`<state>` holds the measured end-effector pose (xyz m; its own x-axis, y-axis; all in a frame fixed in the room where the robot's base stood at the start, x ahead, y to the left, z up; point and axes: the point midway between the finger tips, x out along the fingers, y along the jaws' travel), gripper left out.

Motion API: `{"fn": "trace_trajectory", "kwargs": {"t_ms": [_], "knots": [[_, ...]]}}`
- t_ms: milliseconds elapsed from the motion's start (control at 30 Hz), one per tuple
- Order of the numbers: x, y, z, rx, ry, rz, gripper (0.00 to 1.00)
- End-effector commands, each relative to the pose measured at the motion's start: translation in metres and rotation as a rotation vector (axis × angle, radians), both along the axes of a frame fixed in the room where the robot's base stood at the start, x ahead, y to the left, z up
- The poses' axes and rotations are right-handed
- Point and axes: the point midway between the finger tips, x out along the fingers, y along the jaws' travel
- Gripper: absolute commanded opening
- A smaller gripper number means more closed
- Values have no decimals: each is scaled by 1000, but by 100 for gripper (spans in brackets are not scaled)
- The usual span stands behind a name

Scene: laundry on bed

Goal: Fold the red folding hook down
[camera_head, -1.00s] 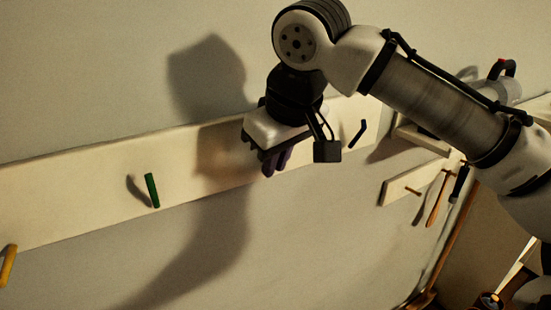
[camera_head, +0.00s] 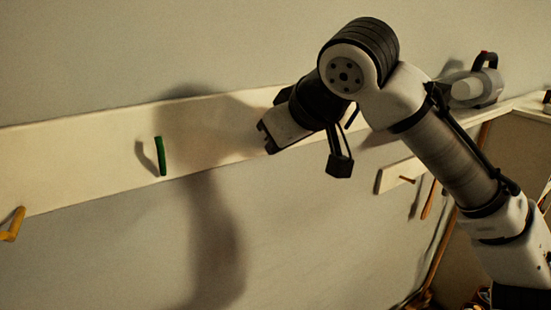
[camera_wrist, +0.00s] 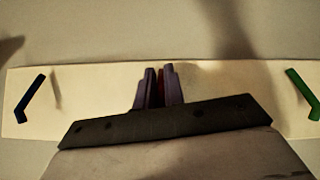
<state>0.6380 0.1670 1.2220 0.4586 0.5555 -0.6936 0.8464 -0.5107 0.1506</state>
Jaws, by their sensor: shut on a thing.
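The red folding hook (camera_wrist: 162,74) shows as a thin red strip between my gripper's fingers in the wrist view. Most of it is hidden by the fingers, and its angle is hard to tell. My gripper (camera_wrist: 158,88) is shut on it, in front of the pale board (camera_wrist: 215,85). In the head view my gripper (camera_head: 266,136) is at the board, right of the green hook, with its fingertips mostly out of sight. The red hook is hidden there.
A green hook (camera_head: 160,156) and a yellow hook (camera_head: 13,225) are on the board to the left. A dark blue hook (camera_wrist: 35,97) is on the other side of my gripper. A shelf with a grey-white appliance (camera_head: 475,86) is at the right.

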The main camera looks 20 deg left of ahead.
Motion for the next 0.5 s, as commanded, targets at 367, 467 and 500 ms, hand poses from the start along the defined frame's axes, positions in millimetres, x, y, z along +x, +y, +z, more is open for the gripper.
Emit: {"fn": "trace_trajectory", "kwargs": {"t_ms": [367,467,500], "knots": [[-6,-3,-22,275,-218,8,0],[-6,-4,-24,338,-267,7,0],[-7,-4,-24,361,-286,7,0]]}}
